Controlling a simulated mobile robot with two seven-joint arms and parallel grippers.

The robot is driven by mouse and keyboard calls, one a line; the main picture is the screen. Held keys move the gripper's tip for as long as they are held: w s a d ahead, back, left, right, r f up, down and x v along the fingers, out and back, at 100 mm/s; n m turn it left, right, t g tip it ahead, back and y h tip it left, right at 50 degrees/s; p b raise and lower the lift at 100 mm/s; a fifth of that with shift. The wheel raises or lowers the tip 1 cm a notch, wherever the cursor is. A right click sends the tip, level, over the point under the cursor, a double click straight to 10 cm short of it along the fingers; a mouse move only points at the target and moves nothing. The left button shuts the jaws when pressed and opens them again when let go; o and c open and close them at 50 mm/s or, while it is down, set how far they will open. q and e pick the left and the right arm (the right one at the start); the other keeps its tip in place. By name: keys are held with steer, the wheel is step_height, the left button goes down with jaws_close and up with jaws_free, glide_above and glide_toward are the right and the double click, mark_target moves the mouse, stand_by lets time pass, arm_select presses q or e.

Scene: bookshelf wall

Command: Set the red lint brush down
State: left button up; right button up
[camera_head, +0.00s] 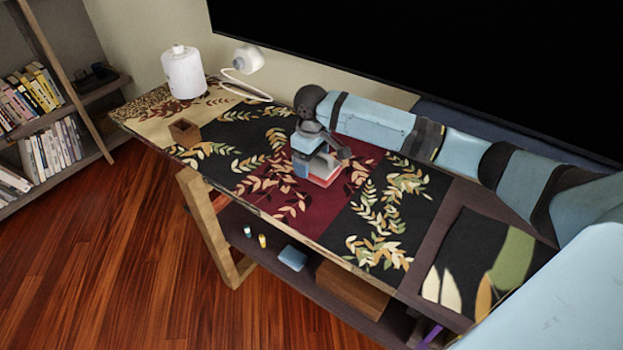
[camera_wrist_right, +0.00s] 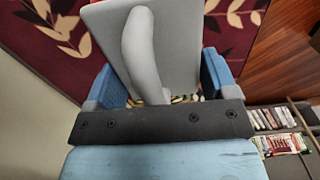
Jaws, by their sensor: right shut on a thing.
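The red lint brush (camera_head: 325,180) is under my right gripper (camera_head: 322,160) in the head view, where a thin red edge and a pale body show low over the dark red part of the patterned table (camera_head: 310,215). In the right wrist view its grey back and curved grey handle (camera_wrist_right: 140,50) sit between the blue fingers of my right gripper (camera_wrist_right: 160,88), which is shut on it. I cannot tell whether the brush touches the table. Its underside is hidden in the wrist view. My left gripper is not in view.
A white canister (camera_head: 183,75) and a small wooden box (camera_head: 185,132) stand at the table's left end. A white device (camera_head: 248,60) with a cable is behind. A dark screen (camera_head: 430,60) borders the back. The cloth around the gripper is clear.

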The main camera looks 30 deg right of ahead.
mark_target(311, 187)
steer(key=shift+f+b, duration=0.7)
steer(key=shift+f, duration=2.2)
steer(key=shift+f, duration=0.1)
steer(key=o, duration=0.9)
steer(key=shift+c, duration=0.2)
